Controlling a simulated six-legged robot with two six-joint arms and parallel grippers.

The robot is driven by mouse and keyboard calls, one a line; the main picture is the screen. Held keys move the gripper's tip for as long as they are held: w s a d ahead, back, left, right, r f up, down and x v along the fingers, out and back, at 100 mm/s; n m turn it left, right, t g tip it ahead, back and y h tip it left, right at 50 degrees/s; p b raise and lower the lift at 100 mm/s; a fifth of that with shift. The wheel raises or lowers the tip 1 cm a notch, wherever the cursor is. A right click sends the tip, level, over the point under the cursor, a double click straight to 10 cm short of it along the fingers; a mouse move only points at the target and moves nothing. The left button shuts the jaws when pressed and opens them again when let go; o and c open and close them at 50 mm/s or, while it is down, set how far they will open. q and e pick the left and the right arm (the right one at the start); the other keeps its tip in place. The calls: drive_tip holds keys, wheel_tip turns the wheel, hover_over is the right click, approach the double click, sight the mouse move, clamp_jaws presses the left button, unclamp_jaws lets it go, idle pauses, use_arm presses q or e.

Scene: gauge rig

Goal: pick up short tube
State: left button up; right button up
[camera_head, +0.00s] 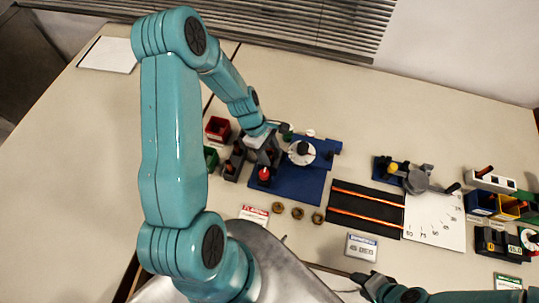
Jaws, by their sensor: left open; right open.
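Two thin copper-orange tubes lie apart and roughly parallel on a black mat (365,209) in the middle of the table. They are the upper tube (367,197) and the lower tube (366,221). My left gripper (263,155) is open, reaching down over the left part of the blue base plate, left of the mat and apart from both tubes. Its fingertips are small and partly lost against dark parts. My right gripper (366,280) is open at the table's front edge, below the mat.
The blue base plate (297,188) carries a white dial (301,152) and a red knob (264,174). Brass nuts (298,213) lie in front. Right of the mat are a white angle sheet (434,225), a grey bender (416,180) and several bins. The left table is mostly clear.

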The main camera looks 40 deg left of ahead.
use_arm(q)
drive_tip(key=shift+d+r, duration=0.1)
drive_tip(key=shift+c, duration=0.3)
drive_tip(key=shift+s, duration=0.1)
clamp_jaws()
drive_tip(key=shift+r, duration=0.1)
drive_tip(key=shift+r, duration=0.3)
wheel_tip(320, 180, up, 19)
drive_tip(key=b, duration=0.1)
drive_tip(key=shift+b, duration=0.3)
